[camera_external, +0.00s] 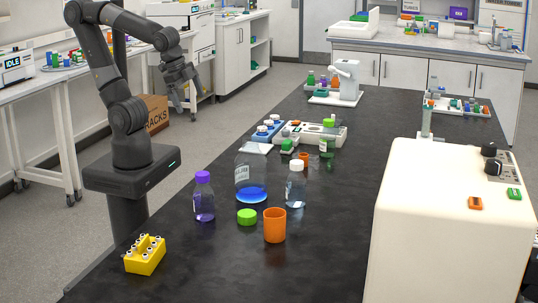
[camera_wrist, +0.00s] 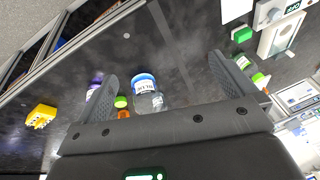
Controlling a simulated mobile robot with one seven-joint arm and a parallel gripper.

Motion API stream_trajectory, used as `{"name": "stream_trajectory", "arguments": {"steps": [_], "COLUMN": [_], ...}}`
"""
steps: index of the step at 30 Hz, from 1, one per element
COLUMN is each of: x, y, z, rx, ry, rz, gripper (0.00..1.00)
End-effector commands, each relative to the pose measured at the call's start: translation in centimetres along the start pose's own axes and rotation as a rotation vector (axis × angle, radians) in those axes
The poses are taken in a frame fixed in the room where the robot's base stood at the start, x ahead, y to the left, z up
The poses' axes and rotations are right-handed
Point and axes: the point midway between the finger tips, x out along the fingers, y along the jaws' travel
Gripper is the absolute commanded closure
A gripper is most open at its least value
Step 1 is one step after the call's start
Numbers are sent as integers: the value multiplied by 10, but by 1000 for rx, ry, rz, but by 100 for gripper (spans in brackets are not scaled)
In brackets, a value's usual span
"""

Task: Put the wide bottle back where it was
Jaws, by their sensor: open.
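The wide bottle (camera_external: 252,180) is clear, with a white label and blue liquid at the bottom, and stands upright on the black bench. In the wrist view, a labelled clear bottle with blue in it (camera_wrist: 147,95), which looks like the same one, shows between the fingers. My gripper (camera_external: 180,101) is open and empty, raised behind and left of the bottle, well apart from it. Its two spread fingers also show in the wrist view (camera_wrist: 162,74). The place where the bottle stood before is not marked in either view.
Near the bottle stand a purple-capped bottle (camera_external: 204,198), a white-capped bottle (camera_external: 295,187), a green cap (camera_external: 246,217) and an orange cup (camera_external: 274,227). A yellow rack (camera_external: 145,258) is at the front left. A green-capped bottle (camera_external: 327,140) and trays stand behind. A white machine (camera_external: 435,235) fills the right.

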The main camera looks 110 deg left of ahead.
Motion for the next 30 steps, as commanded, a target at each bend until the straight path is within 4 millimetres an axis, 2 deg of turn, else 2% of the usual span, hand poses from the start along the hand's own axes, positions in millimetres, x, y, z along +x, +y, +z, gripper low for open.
{"name": "stream_trajectory", "arguments": {"steps": [3, 9, 30], "x": [-22, -40, -40], "y": [2, 5, 5], "z": [-4, -8, -9], "rx": [-131, -224, -227], "ry": [116, 203, 205], "rz": [61, 111, 115], "gripper": [0, 0, 0]}}
